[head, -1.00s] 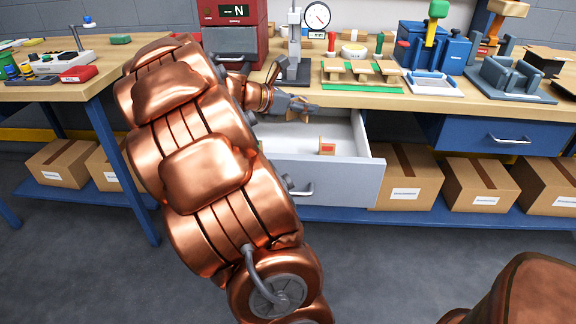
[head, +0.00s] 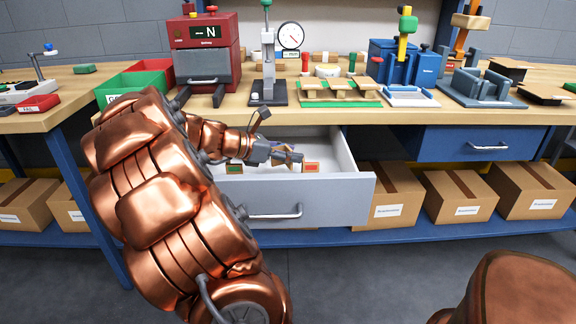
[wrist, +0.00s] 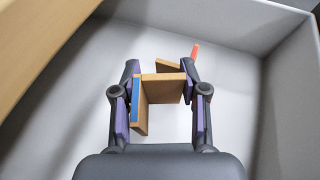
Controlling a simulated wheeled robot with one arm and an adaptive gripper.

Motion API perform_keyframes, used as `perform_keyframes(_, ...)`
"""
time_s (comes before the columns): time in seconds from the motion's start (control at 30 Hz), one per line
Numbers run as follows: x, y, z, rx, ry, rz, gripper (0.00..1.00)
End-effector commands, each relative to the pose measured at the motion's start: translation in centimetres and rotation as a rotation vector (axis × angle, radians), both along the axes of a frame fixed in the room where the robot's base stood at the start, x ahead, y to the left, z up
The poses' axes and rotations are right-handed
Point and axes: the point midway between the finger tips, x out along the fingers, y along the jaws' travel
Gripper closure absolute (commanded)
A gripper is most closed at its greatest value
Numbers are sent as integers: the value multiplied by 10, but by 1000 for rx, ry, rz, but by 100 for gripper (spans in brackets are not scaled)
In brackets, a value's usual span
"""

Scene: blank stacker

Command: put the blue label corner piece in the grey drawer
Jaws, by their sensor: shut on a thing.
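The blue label corner piece (wrist: 160,88) is a wooden angle piece with a blue strip on its left side in the wrist view. My gripper (wrist: 158,100) is shut on it, one finger at each side. The grey drawer (head: 340,192) stands open below the counter. My gripper (head: 290,156) is low in the drawer opening, and the held piece is mostly hidden behind the fingers in the head view. Grey drawer walls and floor surround it in the wrist view. I cannot tell whether the piece touches the floor.
A red label piece (head: 311,167) is in the drawer, right of my gripper; another labelled piece (head: 235,168) is at left. The counter edge (head: 400,117) overhangs the drawer's back. A closed blue drawer (head: 470,142) is at right, with cardboard boxes (head: 398,195) below.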

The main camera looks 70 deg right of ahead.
Motion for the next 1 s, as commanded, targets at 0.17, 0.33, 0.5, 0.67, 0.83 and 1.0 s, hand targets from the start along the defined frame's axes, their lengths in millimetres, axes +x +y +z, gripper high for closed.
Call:
perform_keyframes(0.17, 0, 0, -26, 2, 5, 1, 72)
perform_keyframes(0.33, 0, 1, -35, 3, 2, 0, 72)
perform_keyframes(0.5, 1, 1, -35, 2, 0, 2, 72)
perform_keyframes(0.67, 1, 1, -37, 1, 0, 4, 72)
perform_keyframes(0.83, 2, 1, -36, 2, 0, 4, 50)
perform_keyframes(1.0, 2, 1, -36, 2, 0, 4, 33)
